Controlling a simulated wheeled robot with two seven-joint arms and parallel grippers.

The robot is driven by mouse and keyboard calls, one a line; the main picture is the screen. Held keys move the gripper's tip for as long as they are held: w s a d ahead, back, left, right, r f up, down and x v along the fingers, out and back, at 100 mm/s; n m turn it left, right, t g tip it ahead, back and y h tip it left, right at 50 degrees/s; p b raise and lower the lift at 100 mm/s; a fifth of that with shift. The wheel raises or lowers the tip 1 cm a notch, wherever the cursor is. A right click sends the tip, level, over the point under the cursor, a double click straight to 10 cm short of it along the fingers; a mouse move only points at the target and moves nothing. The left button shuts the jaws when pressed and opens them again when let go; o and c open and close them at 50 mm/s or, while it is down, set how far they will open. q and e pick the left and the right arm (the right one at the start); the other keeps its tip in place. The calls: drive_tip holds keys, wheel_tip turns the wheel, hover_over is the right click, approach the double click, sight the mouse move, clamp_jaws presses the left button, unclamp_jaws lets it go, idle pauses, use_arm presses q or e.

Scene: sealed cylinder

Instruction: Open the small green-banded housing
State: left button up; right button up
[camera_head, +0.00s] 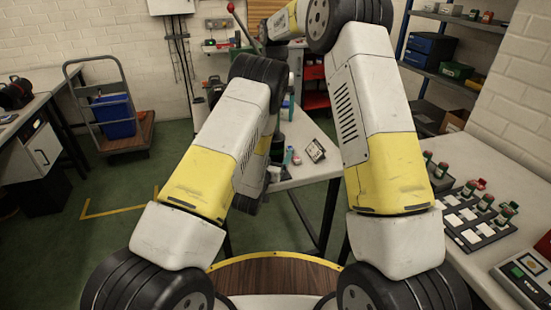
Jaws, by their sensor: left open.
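Small upright cylinders with green on them stand on the right bench; one (468,188) is at a dark tray with white squares (470,222). Two small pieces lie on the middle table (310,172), one of them pinkish (289,155) and one greenish (297,159). I cannot tell which item is the small green-banded housing. My left gripper (273,172) is open at the near left edge of the middle table, left of these pieces and partly hidden by my left arm. My right arm reaches up and back; its gripper does not show.
A small dark panel (315,150) stands on the middle table. A device with a green screen (528,277) lies on the right bench (500,170). A trolley with a blue bin (114,117) stands at the left. Green floor (130,180) is free there.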

use_arm(q)
drive_tip(key=shift+x, duration=1.6)
clamp_jaws()
use_arm(e)
drive_tip(key=shift+o, duration=0.8)
wheel_tip(320, 180, up, 5)
drive_tip(key=n, duration=0.4)
drive_tip(key=shift+n, duration=0.3)
wheel_tip(320, 180, down, 12)
drive_tip(key=shift+r, duration=0.2)
drive_tip(key=shift+c, duration=0.2)
